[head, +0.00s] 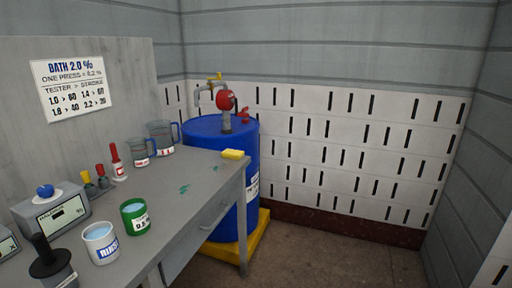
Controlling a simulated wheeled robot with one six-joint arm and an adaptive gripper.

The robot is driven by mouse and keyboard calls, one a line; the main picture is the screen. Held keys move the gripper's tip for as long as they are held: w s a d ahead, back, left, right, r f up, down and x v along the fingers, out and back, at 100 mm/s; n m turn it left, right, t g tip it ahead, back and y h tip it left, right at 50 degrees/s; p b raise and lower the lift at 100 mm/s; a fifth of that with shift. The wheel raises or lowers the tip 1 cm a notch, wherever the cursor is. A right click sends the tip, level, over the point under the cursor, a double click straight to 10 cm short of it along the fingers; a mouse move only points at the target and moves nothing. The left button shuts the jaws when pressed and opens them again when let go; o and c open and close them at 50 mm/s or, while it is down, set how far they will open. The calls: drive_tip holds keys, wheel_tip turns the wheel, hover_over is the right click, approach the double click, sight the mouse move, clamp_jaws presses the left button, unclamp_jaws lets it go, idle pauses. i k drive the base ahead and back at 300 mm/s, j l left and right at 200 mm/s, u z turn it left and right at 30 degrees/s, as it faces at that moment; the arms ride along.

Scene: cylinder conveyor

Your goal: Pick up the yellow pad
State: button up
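The yellow pad (233,154) is a small, flat yellow block. It lies at the far right corner of the grey workbench (182,184), close to the edge, with a blue drum behind it. Nothing touches or covers it. My gripper does not show in the head view.
The blue drum (236,178) with a tap and red fitting stands on a yellow base (222,245). On the bench stand two grey jugs, a red-topped bottle (117,160), a green cup (134,217), a white rinse cup (100,243) and a meter (50,215). The floor right is clear.

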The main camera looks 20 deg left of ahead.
sight(228, 153)
drive_tip(key=i+l+u, duration=0.1)
drive_tip(key=i+u, duration=0.15)
drive_tip(key=i, duration=0.35)
drive_tip(key=i+l+u, duration=0.2)
drive_tip(key=i, duration=0.4)
drive_tip(key=i+u, duration=0.4)
drive_tip(key=i+l+u, duration=0.15)
drive_tip(key=u, duration=0.25)
drive_tip(key=i+l+u, duration=0.2)
drive_tip(key=u, duration=0.15)
drive_tip(key=i+l+u, duration=0.25)
drive_tip(key=u, duration=0.15)
drive_tip(key=i+l+u, duration=0.4)
drive_tip(key=l, duration=0.2)
drive_tip(key=k, duration=0.1)
